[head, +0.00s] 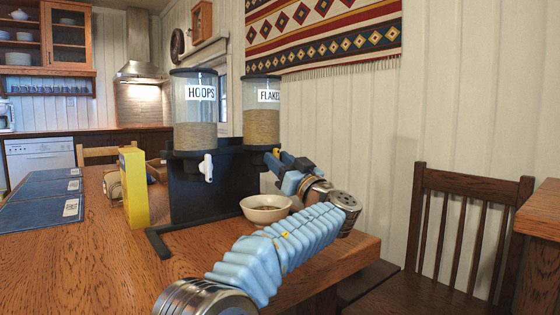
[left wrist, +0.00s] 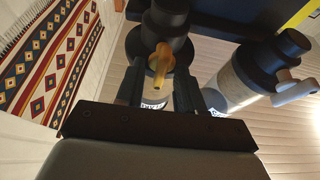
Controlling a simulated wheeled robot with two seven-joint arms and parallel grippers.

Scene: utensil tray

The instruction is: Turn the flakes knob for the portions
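The flakes dispenser (head: 262,112) is a clear cylinder with a black lid and a "FLAKES" label, on the right of a black stand (head: 203,192). Its knob (left wrist: 160,63) is orange-yellow, and in the head view it is mostly hidden by my left gripper (head: 281,161). In the left wrist view my left gripper (left wrist: 160,84) has its two dark fingers apart, one on each side of the knob, with visible gaps. A cream bowl (head: 266,208) stands on the table below the flakes outlet. My right gripper is not in view.
The hoops dispenser (head: 195,115) with a white knob (head: 206,168) stands left of the flakes one. A dark chair (head: 425,240) stands at right.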

